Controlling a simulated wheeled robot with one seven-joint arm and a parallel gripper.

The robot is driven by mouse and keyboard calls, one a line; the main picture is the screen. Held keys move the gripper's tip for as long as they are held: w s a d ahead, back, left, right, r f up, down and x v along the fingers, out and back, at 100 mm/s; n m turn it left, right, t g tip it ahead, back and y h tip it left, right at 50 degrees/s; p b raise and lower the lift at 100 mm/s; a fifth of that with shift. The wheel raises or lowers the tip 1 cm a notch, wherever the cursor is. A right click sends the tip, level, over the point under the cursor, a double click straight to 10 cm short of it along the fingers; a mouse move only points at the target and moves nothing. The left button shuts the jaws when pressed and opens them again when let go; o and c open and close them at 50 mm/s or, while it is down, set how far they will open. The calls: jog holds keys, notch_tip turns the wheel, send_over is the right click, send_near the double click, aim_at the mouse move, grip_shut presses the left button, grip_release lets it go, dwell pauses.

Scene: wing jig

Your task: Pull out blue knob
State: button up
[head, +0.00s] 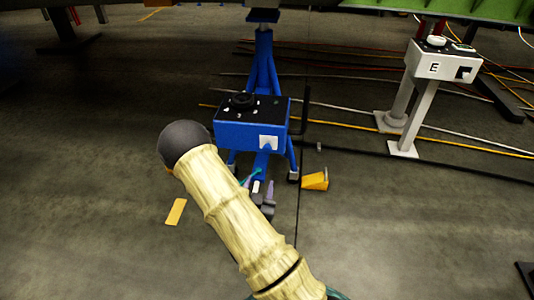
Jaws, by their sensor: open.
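A blue box (252,125) with a black top panel stands on a blue stand (264,60), near the middle of the head view. A dark round knob-like part (243,100) sits on the panel; it looks black, and I cannot make out a clearly blue knob. Small light marks or parts lie beside it. My arm, in a beige sleeve, reaches up from the bottom and ends in a dark rounded part left of the box.
A white pedestal box marked E (440,65) stands at the upper right. Cables and pipes (350,111) run across the floor behind. A yellow-orange block (315,181) and a yellow floor patch (176,212) lie near the stand. Floor at left and lower right looks mostly clear.

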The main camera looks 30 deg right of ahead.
aim_at(266, 151)
jog(key=b+x, duration=0.8)
jog(key=x, duration=0.8)
jog(key=shift+w+d, duration=0.1)
jog(key=shift+d, duration=0.1)
grip_shut()
jog(key=shift+a, duration=0.35)
jog(key=v, duration=0.2)
jog(key=shift+s+a, duration=0.1)
jog(key=shift+s, duration=0.3)
jog(key=shift+s+f, duration=0.1)
jog(key=shift+s, duration=0.15)
